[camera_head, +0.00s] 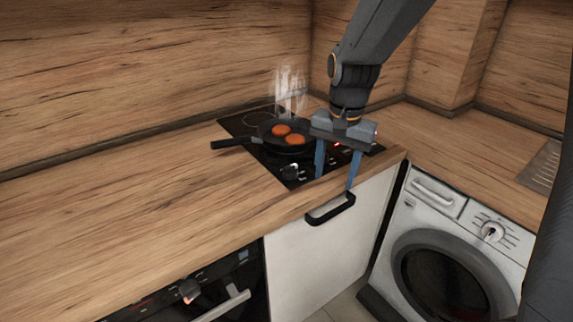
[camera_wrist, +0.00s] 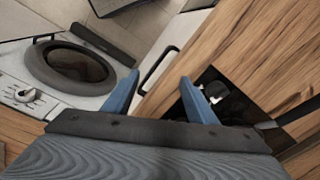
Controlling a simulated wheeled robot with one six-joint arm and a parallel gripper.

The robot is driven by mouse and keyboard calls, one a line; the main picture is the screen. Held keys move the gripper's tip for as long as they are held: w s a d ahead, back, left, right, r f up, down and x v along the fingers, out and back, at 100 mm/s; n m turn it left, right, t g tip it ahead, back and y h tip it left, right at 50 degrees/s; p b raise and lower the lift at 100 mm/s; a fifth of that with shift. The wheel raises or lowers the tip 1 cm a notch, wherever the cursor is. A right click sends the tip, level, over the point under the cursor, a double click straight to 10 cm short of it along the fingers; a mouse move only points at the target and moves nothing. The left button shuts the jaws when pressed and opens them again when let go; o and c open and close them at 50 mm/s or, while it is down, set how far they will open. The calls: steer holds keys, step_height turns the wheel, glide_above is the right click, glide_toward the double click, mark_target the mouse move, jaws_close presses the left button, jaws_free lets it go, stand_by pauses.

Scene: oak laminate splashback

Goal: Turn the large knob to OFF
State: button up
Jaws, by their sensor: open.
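A black cooktop (camera_head: 273,171) is set into the wooden counter. A knob (camera_head: 291,171) with white markings beside it sits near its front edge; a pale knob also shows in the wrist view (camera_wrist: 216,90), just beyond my right finger. I cannot tell from the markings which setting it points to. My gripper (camera_head: 335,183) is open and empty, fingers pointing down over the cooktop's front right edge, to the right of the knob. In the wrist view my gripper (camera_wrist: 159,76) spans the counter's front edge. My gripper hides the cooktop's right part.
A black pan (camera_head: 270,137) with two orange-brown round pieces steams on the cooktop, handle to the left. A black drawer handle (camera_head: 330,211) is below my fingers. A washing machine (camera_head: 440,235) stands right; an oven knob (camera_head: 190,291) is lower left. The left counter is clear.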

mark_target(290, 166)
steer(key=w+a+r+m, duration=0.1)
steer(key=w+a, duration=0.2)
steer(key=w+a+r+m, duration=0.1)
steer(key=w+a+m, duration=0.1)
steer(key=a, duration=0.1)
steer(key=w+a+r+m, duration=0.1)
steer(key=w+a, duration=0.2)
steer(key=shift+w+a+m, duration=0.1)
steer(key=shift+w+m, duration=0.25)
steer(key=shift+m, duration=0.05)
steer(key=shift+w+a, duration=0.2)
steer(key=shift+a, duration=0.15)
steer(key=shift+a+f+m, duration=0.1)
steer(key=shift+f+m, duration=0.2)
steer(key=shift+w+f+p, duration=0.2)
steer(key=shift+f+p, duration=0.45)
steer(key=shift+f, duration=2.85)
steer(key=c, duration=1.1)
steer(key=shift+o, duration=0.2)
